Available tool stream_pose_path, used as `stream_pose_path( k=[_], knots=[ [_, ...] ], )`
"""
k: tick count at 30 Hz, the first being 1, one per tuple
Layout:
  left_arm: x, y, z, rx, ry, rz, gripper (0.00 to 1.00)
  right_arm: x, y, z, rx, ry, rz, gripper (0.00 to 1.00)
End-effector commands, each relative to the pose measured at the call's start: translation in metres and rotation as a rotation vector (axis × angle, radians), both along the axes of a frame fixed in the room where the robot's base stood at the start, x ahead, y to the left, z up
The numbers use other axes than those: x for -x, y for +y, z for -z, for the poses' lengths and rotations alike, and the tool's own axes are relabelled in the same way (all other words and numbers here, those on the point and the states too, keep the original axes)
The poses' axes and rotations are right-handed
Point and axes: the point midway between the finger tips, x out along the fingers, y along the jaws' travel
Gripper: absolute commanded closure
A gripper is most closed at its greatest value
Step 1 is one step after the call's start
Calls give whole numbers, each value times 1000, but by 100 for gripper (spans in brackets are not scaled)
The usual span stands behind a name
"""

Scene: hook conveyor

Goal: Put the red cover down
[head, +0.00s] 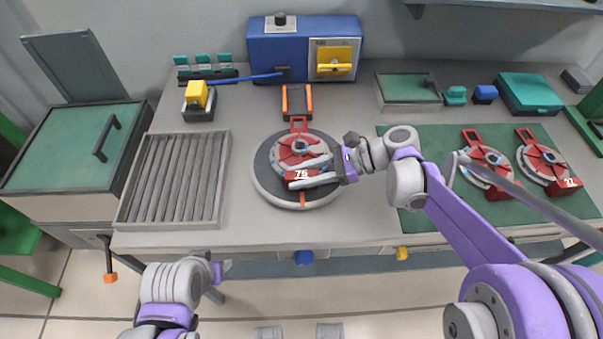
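A red and light-grey round piece (293,145) lies on or just above the round dark-rimmed plate (265,175) in the middle of the table. It has a red tab at the back and a red block with a white number at the front; I take its red top for the cover. My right gripper (298,171) reaches in from the right over this piece. Its two fingers are apart, with red between them. I cannot tell whether they grip it, and they hide part of it. My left gripper (224,277) is low at the front, off the table, and seems empty.
Two similar red pieces (485,160) (545,158) lie on the green mat (440,223) at right. A slatted grey tray (172,180) is at left. An orange-sided holder (297,99) sits behind the plate.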

Motion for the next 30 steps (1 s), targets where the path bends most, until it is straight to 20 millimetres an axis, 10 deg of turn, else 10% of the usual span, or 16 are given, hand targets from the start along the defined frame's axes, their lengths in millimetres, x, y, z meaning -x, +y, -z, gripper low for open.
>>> stream_pose_path(
  k=[14, 30],
  knots=[
    [0, 0, -3, 0, -1, 0, 50, -1, -3, -5, 0, -1, 3, 38],
    [-1, 0, -4, 0, -1, 0, 50, 0, -97, -43, 1, 0, 3, 38]
  ],
)
